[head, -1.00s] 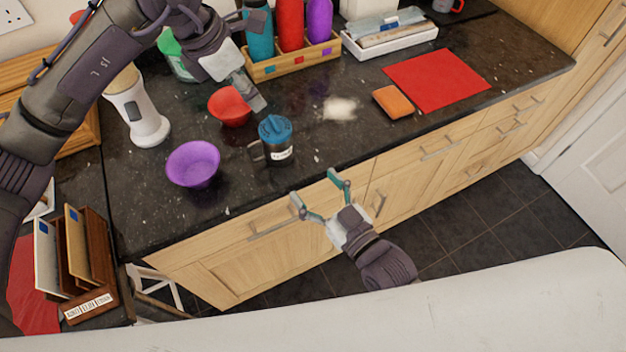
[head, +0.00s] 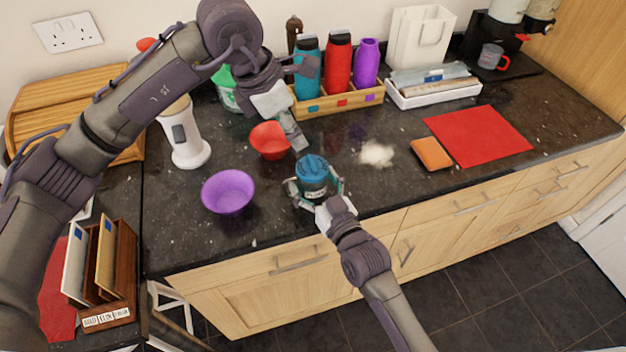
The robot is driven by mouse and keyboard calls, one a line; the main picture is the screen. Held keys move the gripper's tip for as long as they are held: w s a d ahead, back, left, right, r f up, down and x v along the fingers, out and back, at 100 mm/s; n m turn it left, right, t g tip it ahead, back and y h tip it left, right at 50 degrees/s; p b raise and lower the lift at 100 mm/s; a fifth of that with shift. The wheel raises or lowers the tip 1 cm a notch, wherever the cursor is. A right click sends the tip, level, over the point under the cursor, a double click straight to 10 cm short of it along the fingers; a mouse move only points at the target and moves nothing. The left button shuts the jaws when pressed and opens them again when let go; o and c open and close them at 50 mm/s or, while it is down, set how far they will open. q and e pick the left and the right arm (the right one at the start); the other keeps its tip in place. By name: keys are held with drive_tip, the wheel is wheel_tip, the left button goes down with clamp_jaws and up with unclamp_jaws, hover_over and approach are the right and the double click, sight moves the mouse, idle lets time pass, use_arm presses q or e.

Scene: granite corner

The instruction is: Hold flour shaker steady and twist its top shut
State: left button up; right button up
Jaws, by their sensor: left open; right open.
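The flour shaker (head: 313,176), a dark grey cup with a blue top and a label, stands upright near the counter's front edge in the head view. My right gripper (head: 315,188) is open, with its fingers on either side of the shaker's body. I cannot tell whether they touch it. My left gripper (head: 298,142) is open and empty, above and behind the shaker, apart from its top. Whether the top is fully closed cannot be seen.
A purple bowl (head: 228,191) and a red bowl (head: 268,140) stand left of the shaker. Spilled flour (head: 376,154), an orange sponge (head: 431,154) and a red mat (head: 478,136) lie right. Bottles in a wooden rack (head: 345,101) stand behind.

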sight(312, 162)
drive_tip(key=c, duration=1)
use_arm(q)
drive_tip(key=shift+c, duration=0.6)
use_arm(e)
drive_tip(key=shift+c, duration=0.3)
use_arm(q)
drive_tip(key=m, duration=0.3)
drive_tip(key=d+m, duration=0.1)
drive_tip(key=shift+w+d+r+y, duration=0.1)
drive_tip(key=shift+w+r+y, duration=0.2)
drive_tip(key=f+m+y, duration=0.1)
drive_tip(key=f+m, duration=0.2)
drive_tip(key=m, duration=0.2)
drive_tip(key=d+f+m+g+y, duration=0.1)
drive_tip(key=f+m, duration=0.2)
drive_tip(key=m, duration=0.2)
drive_tip(key=w+d+f+m+y, duration=0.1)
drive_tip(key=f+m, duration=0.2)
drive_tip(key=m, duration=0.2)
drive_tip(key=shift+w+d+f+g, duration=0.1)
drive_tip(key=shift+d+f+g, duration=0.1)
drive_tip(key=shift+g, duration=0.2)
